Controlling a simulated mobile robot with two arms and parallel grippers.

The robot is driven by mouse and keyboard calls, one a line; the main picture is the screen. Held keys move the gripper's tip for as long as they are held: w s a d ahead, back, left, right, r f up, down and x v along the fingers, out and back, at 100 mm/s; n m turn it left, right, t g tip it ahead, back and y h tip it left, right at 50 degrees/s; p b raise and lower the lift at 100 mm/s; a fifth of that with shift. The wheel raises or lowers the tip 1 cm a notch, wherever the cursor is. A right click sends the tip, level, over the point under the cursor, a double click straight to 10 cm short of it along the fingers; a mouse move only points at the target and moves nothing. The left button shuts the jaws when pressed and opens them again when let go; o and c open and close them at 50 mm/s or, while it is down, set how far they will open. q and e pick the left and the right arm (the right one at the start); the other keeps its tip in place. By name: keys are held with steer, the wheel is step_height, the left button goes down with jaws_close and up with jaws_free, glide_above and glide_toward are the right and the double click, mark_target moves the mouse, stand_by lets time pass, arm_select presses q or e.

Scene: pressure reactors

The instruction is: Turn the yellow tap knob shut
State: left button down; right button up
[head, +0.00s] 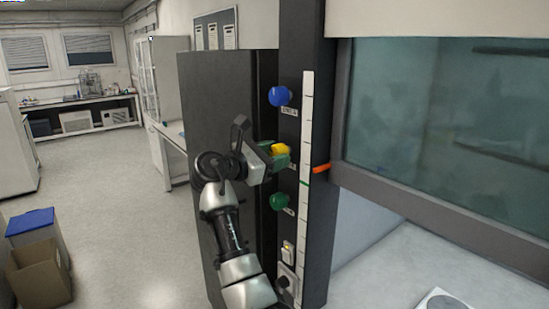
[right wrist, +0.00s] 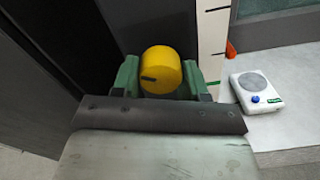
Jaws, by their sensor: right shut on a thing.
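The yellow tap knob (head: 280,149) sits on the dark upright post, between a blue knob (head: 280,96) above and a green knob (head: 279,202) below. My right gripper (head: 277,155) is at the yellow knob, its green fingers shut on it from both sides. In the right wrist view the yellow knob (right wrist: 162,70) shows as a round cap with a dark mark on its left part, between the fingertips (right wrist: 162,80). My left gripper is not in view.
A fume hood with a glass sash (head: 450,130) stands at right. An orange lever (head: 322,168) juts from the post's right side. A white device (right wrist: 256,92) with a blue button lies on the hood's worktop. Boxes (head: 38,272) stand on the floor at left.

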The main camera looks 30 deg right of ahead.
steer(key=m+b, duration=0.3)
steer(key=m, duration=0.3)
steer(key=shift+w, duration=0.1)
steer(key=m+b, duration=0.3)
steer(key=m, duration=0.2)
steer(key=shift+m, duration=0.3)
steer(key=shift+r, duration=0.1)
steer(key=o, duration=0.9)
steer(key=a+b, duration=0.1)
steer(key=a, duration=0.2)
steer(key=a+b, duration=0.1)
steer(key=a, duration=0.3)
steer(key=s+a+b, duration=0.1)
steer(key=a, duration=0.2)
steer(key=shift+a, duration=0.4)
